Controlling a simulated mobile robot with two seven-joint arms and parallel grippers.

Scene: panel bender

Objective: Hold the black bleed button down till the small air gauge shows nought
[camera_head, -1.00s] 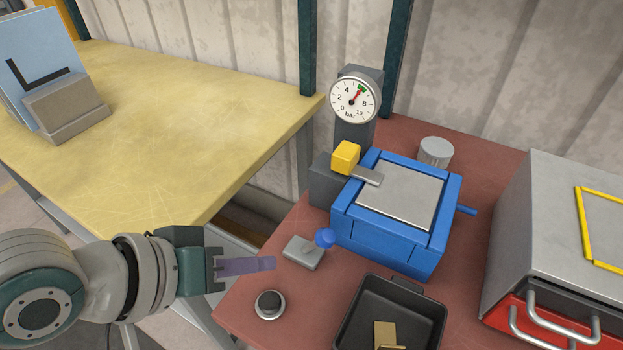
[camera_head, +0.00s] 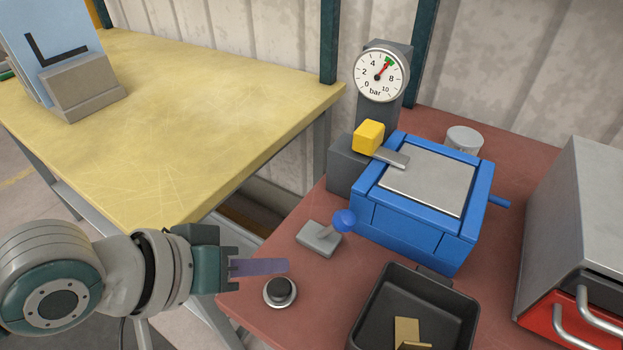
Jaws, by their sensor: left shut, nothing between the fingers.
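The black bleed button (camera_head: 280,289) sits in a pale round collar on the red-brown bench top, near its front left edge. It looks raised. The small round air gauge (camera_head: 381,76) stands on a dark grey post behind the blue fixture. Its red needle points up and right, near 6 bar, by a green mark. My left gripper (camera_head: 286,266) comes in from the left with its purple fingers closed and empty. In the picture its tips lie just above the button and seem apart from it. My right gripper is out of view.
A blue-knobbed lever (camera_head: 345,220) on a grey base stands just behind the button. A black tray (camera_head: 457,328) with brass-coloured pieces lies to its right. The blue fixture (camera_head: 408,237) and a grey-and-red box (camera_head: 575,230) fill the bench further right. A yellow table (camera_head: 190,130) stands left.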

